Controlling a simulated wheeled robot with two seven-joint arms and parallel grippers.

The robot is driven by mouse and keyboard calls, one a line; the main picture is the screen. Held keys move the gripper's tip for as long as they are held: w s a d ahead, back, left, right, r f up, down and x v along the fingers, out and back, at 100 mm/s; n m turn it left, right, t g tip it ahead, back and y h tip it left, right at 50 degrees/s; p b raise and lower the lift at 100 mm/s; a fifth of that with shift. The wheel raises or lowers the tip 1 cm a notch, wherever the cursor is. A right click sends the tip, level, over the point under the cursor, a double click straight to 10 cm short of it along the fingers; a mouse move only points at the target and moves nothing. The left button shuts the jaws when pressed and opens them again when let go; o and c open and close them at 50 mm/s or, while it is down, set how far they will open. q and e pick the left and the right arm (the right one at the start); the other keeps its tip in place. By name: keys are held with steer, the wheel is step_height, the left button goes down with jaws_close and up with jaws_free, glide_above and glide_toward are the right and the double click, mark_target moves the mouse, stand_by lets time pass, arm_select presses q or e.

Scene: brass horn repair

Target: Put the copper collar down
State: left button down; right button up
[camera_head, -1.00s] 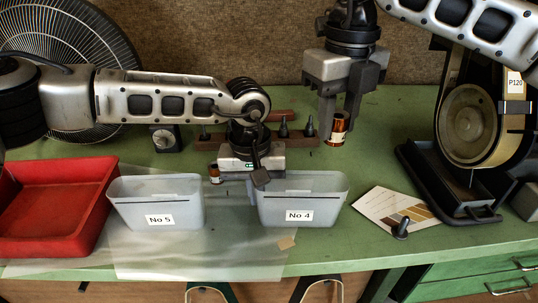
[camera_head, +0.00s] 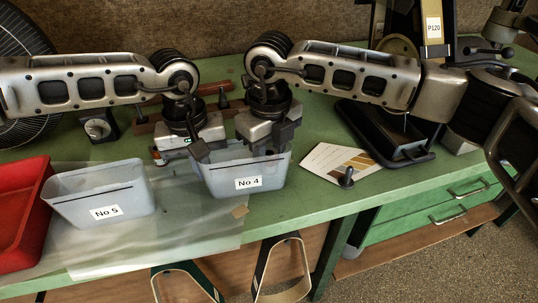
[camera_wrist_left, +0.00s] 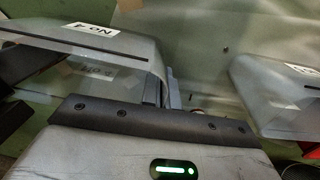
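I cannot pick out the copper collar for certain; it may be hidden by the grippers or bin No 4. My right gripper (camera_head: 268,142) points down at the back of the grey translucent bin No 4 (camera_head: 215,186); its lower end is partly hidden. My left gripper (camera_head: 183,153) is just left of it, behind the gap between bin No 4 and bin No 5 (camera_head: 72,199). A small orange and white piece shows at its left side, too small to name. In the left wrist view, bin No 4 (camera_wrist_left: 130,47) is at left and bin No 5 (camera_wrist_left: 262,98) at right.
A red tray (camera_head: 36,205) stands at far left. A colour card (camera_head: 325,163) with a dark peg (camera_head: 347,178) lies right of bin No 4. A black-based sander (camera_head: 385,145) stands at the back right. A clear sheet (camera_head: 190,240) covers the front left bench.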

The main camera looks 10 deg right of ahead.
mark_target(270, 152)
steer(key=shift+f, duration=0.35)
arm_select(q)
steer(key=shift+r, duration=0.1)
arm_select(e)
steer(key=shift+f, duration=0.65)
steer(key=o, duration=0.8)
steer(key=shift+r, duration=0.1)
arm_select(q)
steer(key=shift+a+f, duration=0.15)
steer(key=shift+f, duration=0.05)
arm_select(e)
step_height(270, 152, up, 12)
steer(key=shift+r, duration=0.15)
arm_select(q)
steer(key=shift+r, duration=0.1)
arm_select(e)
steer(key=shift+r, duration=0.5)
